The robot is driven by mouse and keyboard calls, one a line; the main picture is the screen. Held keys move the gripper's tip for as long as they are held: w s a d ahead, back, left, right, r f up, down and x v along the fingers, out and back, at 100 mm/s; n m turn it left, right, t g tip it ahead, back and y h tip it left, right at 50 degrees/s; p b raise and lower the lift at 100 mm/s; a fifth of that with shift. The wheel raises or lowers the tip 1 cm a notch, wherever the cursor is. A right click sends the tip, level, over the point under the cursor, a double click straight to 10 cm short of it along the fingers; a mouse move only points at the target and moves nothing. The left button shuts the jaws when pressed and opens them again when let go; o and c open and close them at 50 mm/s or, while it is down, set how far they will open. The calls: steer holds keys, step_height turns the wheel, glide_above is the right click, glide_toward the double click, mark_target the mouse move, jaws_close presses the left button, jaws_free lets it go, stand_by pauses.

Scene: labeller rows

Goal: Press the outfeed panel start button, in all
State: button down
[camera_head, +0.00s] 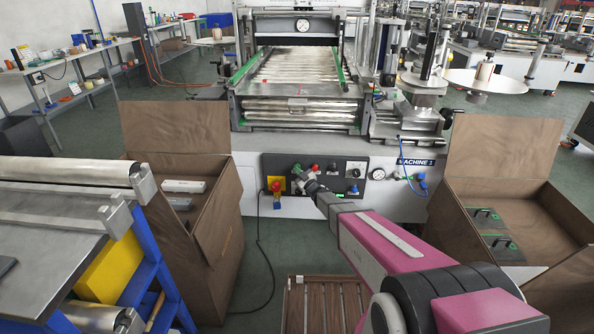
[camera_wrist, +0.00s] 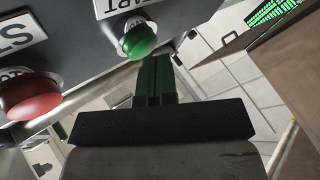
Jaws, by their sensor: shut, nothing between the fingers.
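The dark control panel (camera_head: 376,183) is on the front of the machine marked MACHINE 1. In the wrist view, a green button (camera_wrist: 139,40) in a pale collar sits under a label (camera_wrist: 117,6) ending in "ART". A red button (camera_wrist: 28,95) is to its left under another, partly cut-off label. My gripper (camera_wrist: 155,62) is shut and empty, its fingertips right by the lower edge of the green button. I cannot tell whether they touch it. In the head view, my gripper (camera_head: 299,172) is at the panel's left part and hides some of it.
A red stop button on a yellow box (camera_head: 276,184) is just left of my gripper. A gauge (camera_head: 378,174) and blue fittings are to the right. Open brown cartons stand at left (camera_head: 215,245) and right (camera_head: 450,215). A slatted wooden pallet (camera_head: 325,300) lies on the floor below.

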steer(key=shift+w, duration=0.2)
steer(key=shift+s, duration=0.15)
stand_by(0.4)
steer(key=shift+s, duration=0.8)
steer(key=shift+s, duration=0.1)
steer(key=s, duration=0.4)
steer(key=shift+s+a, duration=0.1)
steer(key=shift+s, duration=0.3)
